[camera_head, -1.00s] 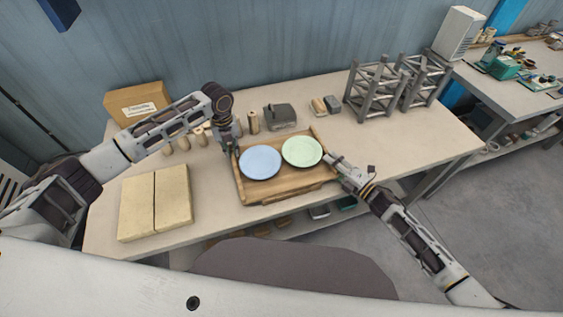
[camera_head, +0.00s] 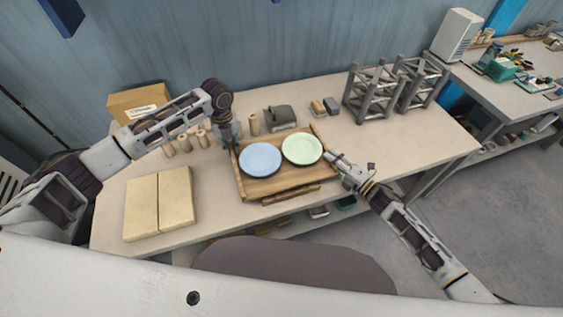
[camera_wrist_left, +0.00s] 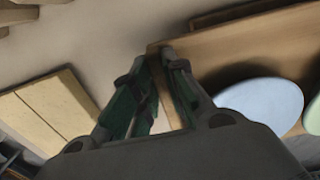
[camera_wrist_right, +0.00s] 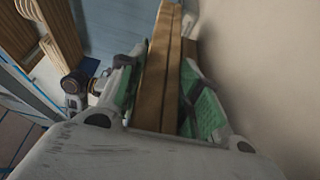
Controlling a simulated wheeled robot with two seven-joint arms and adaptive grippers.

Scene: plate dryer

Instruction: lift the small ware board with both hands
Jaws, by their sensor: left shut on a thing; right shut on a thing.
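The small ware board (camera_head: 287,180) is a light wooden tray with raised side rims on the workbench. It carries a blue plate (camera_head: 260,159) at left and a pale green plate (camera_head: 302,149) at right. My left gripper (camera_head: 234,147) is shut on the board's left rim; its fingers (camera_wrist_left: 160,85) straddle the rim in the left wrist view. My right gripper (camera_head: 335,160) is shut on the right rim, which runs between its pads in the right wrist view (camera_wrist_right: 157,75). Both plates lie flat. How high the board is above the bench is hard to tell.
A wooden strip (camera_head: 291,194) shows at the board's front edge. Yellowish slabs (camera_head: 160,204) lie at left, with a cardboard box (camera_head: 139,104) behind. Wooden cylinders and a dark grey object (camera_head: 280,117) stand behind the board. Grey metal frames (camera_head: 375,92) stand at right.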

